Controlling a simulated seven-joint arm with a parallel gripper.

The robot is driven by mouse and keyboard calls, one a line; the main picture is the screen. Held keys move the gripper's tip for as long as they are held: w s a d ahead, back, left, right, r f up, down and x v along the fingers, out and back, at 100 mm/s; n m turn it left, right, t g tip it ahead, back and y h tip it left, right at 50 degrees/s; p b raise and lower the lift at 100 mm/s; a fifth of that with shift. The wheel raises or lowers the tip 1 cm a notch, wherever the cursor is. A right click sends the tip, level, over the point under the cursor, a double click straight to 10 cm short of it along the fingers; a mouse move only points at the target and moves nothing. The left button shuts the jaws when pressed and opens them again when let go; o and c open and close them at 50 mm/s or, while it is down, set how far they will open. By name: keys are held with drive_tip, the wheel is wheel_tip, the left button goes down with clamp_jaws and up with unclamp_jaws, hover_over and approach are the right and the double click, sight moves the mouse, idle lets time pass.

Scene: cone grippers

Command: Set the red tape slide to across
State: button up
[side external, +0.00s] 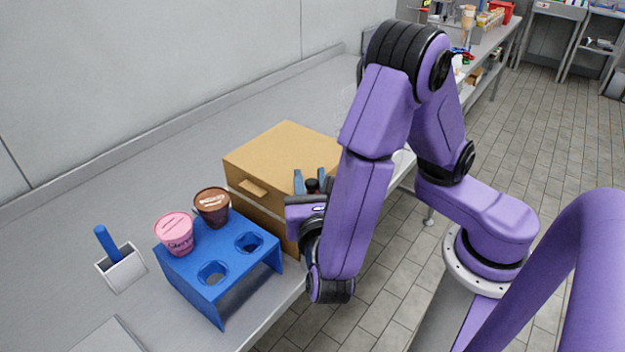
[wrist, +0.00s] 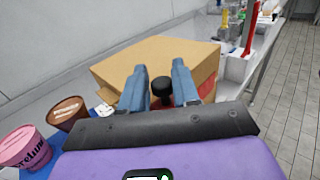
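My gripper (wrist: 158,78) has two blue fingers that stand apart. A round black knob (wrist: 162,87) shows between them, with a gap on each side. In the side external view my gripper (side external: 311,181) is at the near right side of the cardboard box (side external: 285,150), and the knob (side external: 312,186) shows between the fingers. A red patch (wrist: 206,88) shows on the box's side, right of the fingers, and a bit of red shows under the knob. This may be the red tape slide; most of it is hidden by my gripper, so its setting cannot be told.
A blue stand (side external: 205,295) with several holes is left of my gripper. It holds a pink cup (side external: 174,234) and a brown cup (side external: 212,207). A white holder (side external: 122,272) with a blue handle stands further left. The table behind the box is clear.

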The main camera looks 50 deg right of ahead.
drive_tip(key=shift+o, duration=0.9)
drive_tip(key=shift+a+r, duration=0.1)
drive_tip(key=shift+a, duration=0.1)
drive_tip(key=v, duration=1.7)
drive_tip(key=shift+s, duration=0.25)
drive_tip(key=shift+a+r, duration=0.1)
drive_tip(key=d+f+m+g+y, duration=0.1)
drive_tip(key=d+m+g+y, duration=1.1)
drive_tip(key=d, duration=0.8)
drive_tip(key=shift+s+d+m+g+y, duration=0.3)
drive_tip(key=shift+s+m+y, duration=0.25)
drive_tip(key=shift+m, duration=0.65)
